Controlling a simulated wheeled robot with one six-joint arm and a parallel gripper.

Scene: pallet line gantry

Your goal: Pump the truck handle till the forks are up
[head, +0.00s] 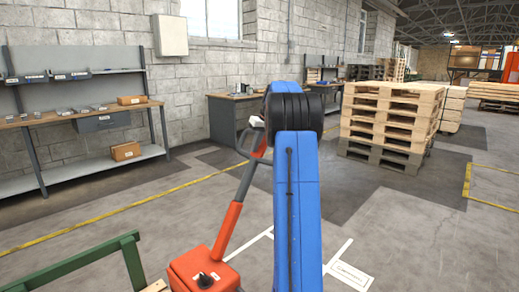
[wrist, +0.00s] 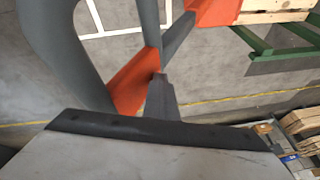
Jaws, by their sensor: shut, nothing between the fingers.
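The pallet truck shows in the head view as an orange-red pump body (head: 204,270) at the bottom, with its handle (head: 229,222) leaning up to the right toward my blue arm. The handle's upper end is partly hidden behind the arm's black joint. In the wrist view the handle (wrist: 131,78) shows as an orange part with a large grey loop, close beyond my gripper (wrist: 160,82). My gripper is shut and empty, its tips overlapping the orange part; I cannot tell whether they touch. In the head view the arm hides most of it. The forks are not visible.
A green rail (head: 75,263) stands at the lower left. Stacked wooden pallets (head: 388,122) stand at the right. A workbench (head: 75,113) with shelves lines the left wall. Bare floor with white markings (head: 348,273) and yellow lines lies around the truck.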

